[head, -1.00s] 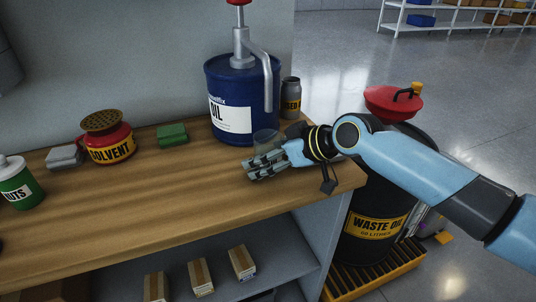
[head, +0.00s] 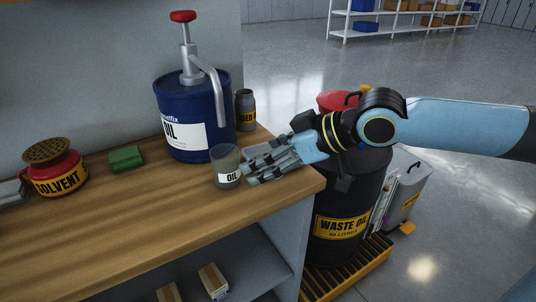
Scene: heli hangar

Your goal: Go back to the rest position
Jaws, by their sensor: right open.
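My right gripper (head: 268,170) is open and empty, above the right end of the wooden workbench (head: 150,229). Its fingers are just right of a small clear cup labelled OIL (head: 226,167), which stands upright on the bench; I cannot tell whether they touch it. The blue oil drum with a red-topped pump (head: 190,115) stands behind the cup, its spout bending down on the right side. My left gripper is not in view.
A red solvent can (head: 55,172) and a green block (head: 126,158) stand on the bench to the left. A grey bottle (head: 245,110) is behind my gripper. A black waste oil barrel (head: 343,222) stands beside the bench end, partly behind my right arm.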

